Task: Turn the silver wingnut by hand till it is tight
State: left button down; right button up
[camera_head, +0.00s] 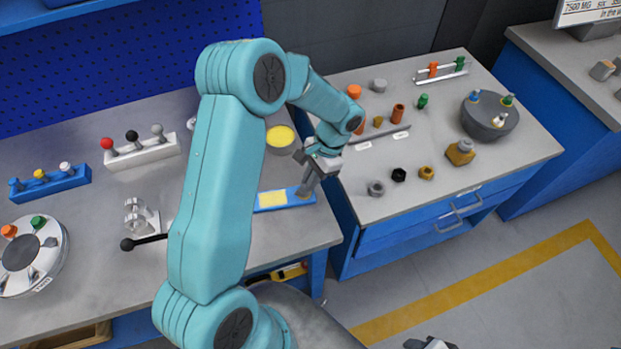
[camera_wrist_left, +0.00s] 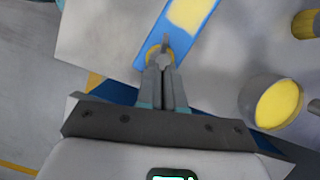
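The silver wingnut (camera_wrist_left: 166,44) shows in the left wrist view on a yellow round base at the end of a blue plate (camera_wrist_left: 198,40) with a yellow panel. In the head view the blue plate (camera_head: 296,197) lies at the bench's right edge, and the wingnut is hidden by my gripper. My left gripper (camera_head: 304,190) points down over that end. In the wrist view its fingers (camera_wrist_left: 164,70) are close together at the wingnut and look shut on it; the contact itself is partly hidden. A grey part at the head view's bottom edge may be my right gripper (camera_head: 430,344); its fingers are not clear.
A round yellow-topped container (camera_head: 281,138) stands behind the plate. A black-knobbed lever (camera_head: 128,244) and a round turntable (camera_head: 33,255) are on the left. The right bench (camera_head: 400,205) holds nuts, pegs and a grey disc (camera_head: 489,119). A gap separates the benches.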

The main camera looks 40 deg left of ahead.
pick_arm(q)
jog(key=shift+s+d+f+m+y+b, duration=0.2)
jog(key=shift+f+m+y+b, duration=0.2)
jog(key=shift+m+b, duration=0.5)
jog(key=shift+r+m, duration=0.2)
jog(key=shift+m, duration=0.3)
jog(key=c, duration=1.3)
grip_release()
jog(key=shift+o, duration=0.2)
jog(key=shift+w, duration=0.1)
jog(key=shift+r, duration=0.1)
